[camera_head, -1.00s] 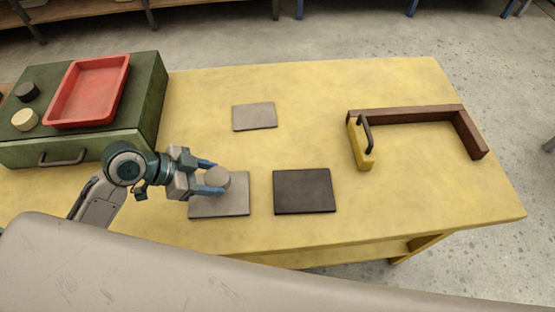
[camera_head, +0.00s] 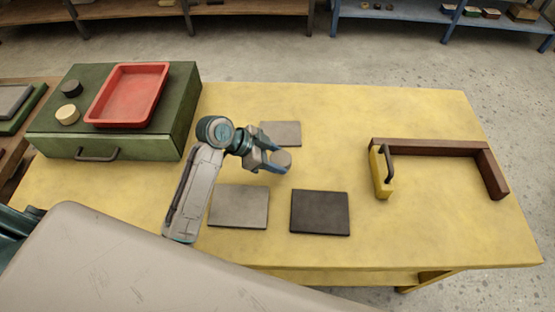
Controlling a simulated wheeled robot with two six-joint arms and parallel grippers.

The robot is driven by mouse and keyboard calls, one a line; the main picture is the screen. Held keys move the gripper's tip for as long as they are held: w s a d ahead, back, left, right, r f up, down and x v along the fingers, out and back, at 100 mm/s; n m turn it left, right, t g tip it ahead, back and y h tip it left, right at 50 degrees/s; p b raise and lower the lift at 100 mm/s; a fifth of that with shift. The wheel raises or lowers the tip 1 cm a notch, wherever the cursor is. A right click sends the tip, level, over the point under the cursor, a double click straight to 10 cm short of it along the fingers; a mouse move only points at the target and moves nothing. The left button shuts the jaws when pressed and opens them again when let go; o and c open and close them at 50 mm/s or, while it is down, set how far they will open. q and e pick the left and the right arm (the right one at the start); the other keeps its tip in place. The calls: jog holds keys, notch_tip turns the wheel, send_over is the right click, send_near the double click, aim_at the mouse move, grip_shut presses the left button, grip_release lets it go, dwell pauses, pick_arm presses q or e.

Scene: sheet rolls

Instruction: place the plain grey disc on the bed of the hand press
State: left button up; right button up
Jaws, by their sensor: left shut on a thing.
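The plain grey disc (camera_head: 282,157) is in my left gripper (camera_head: 277,161), whose blue fingers are shut on its sides. The gripper and disc are over the table, just in front of the small grey plate (camera_head: 282,131) and overlapping its lower edge in this view. I cannot tell how high the disc is above the surface. No part is plainly recognisable as the hand press. A brown angled frame (camera_head: 430,147) with a yellow block (camera_head: 382,177) and dark handle stands on the right. My right gripper is not in view.
A light grey plate (camera_head: 239,206) and a dark plate (camera_head: 320,212) lie near the front of the yellow table (camera_head: 450,230). At left, a green drawer box (camera_head: 120,146) carries a red tray (camera_head: 130,95), a black disc (camera_head: 72,88) and a cream disc (camera_head: 67,115).

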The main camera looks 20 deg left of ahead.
pick_arm(q)
jog(key=shift+w+d+f, duration=0.15)
jog(key=shift+w+d, duration=0.05)
jog(key=shift+w, duration=0.15)
jog(key=shift+f+p, duration=0.45)
jog(key=shift+f, duration=1.35)
jog(key=o, duration=1)
jog(key=shift+r, duration=0.1)
